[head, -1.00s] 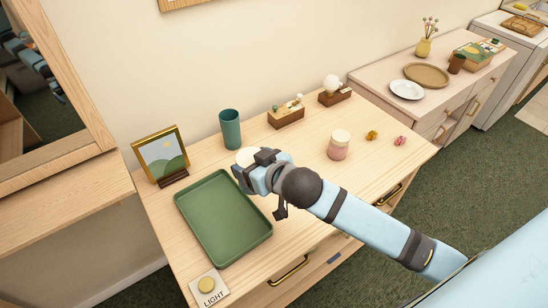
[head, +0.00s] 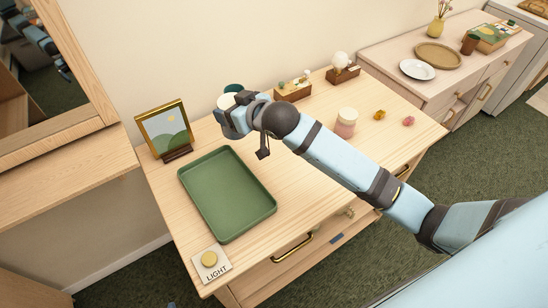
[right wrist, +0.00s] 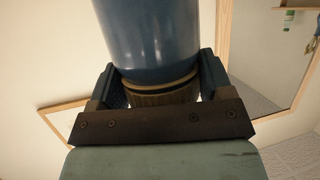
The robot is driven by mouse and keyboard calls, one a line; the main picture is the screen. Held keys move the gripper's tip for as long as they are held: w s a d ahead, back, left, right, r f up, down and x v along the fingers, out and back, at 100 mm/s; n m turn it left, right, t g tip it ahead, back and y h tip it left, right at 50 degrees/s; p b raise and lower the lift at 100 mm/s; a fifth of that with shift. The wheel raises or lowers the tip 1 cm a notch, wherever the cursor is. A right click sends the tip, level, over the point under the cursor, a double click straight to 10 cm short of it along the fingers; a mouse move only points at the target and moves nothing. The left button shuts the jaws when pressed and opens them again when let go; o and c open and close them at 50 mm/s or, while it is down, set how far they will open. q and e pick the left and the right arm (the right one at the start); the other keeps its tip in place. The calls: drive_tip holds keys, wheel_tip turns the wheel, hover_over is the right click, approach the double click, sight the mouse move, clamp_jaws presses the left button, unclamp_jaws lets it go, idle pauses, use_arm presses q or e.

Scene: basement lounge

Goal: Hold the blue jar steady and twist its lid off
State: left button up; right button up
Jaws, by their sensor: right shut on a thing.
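My right gripper (head: 232,116) is above the back left of the wooden table, beyond the green tray. In the right wrist view my gripper (right wrist: 158,88) is shut on the blue jar (right wrist: 150,40), with one finger on each side of a brownish, ringed end part, probably the lid in shadow. The smooth blue body extends past the fingers toward the picture's top. In the head view a cream round top (head: 227,101) shows beside the gripper; the gripper hides the rest of the jar. My left gripper is not in view.
The green tray (head: 203,200) lies at the front left, beside the LIGHT button (head: 209,259). A pink jar (head: 346,122) stands right, partly behind my arm.

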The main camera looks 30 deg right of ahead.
drive_tip(key=w+d+f+m+h+b, duration=0.2)
drive_tip(key=d+m+h, duration=0.35)
drive_tip(key=d, duration=0.95)
drive_tip(key=shift+t+h, duration=0.3)
drive_tip(key=shift+h, duration=0.05)
drive_tip(key=shift+s+a+f, duration=0.1)
drive_tip(key=shift+f, duration=9.75)
drive_tip(key=shift+f, duration=0.1)
drive_tip(key=o, duration=1.7)
drive_tip(key=shift+s, duration=0.25)
drive_tip(key=v, duration=1.1)
drive_tip(key=shift+s+r, duration=0.25)
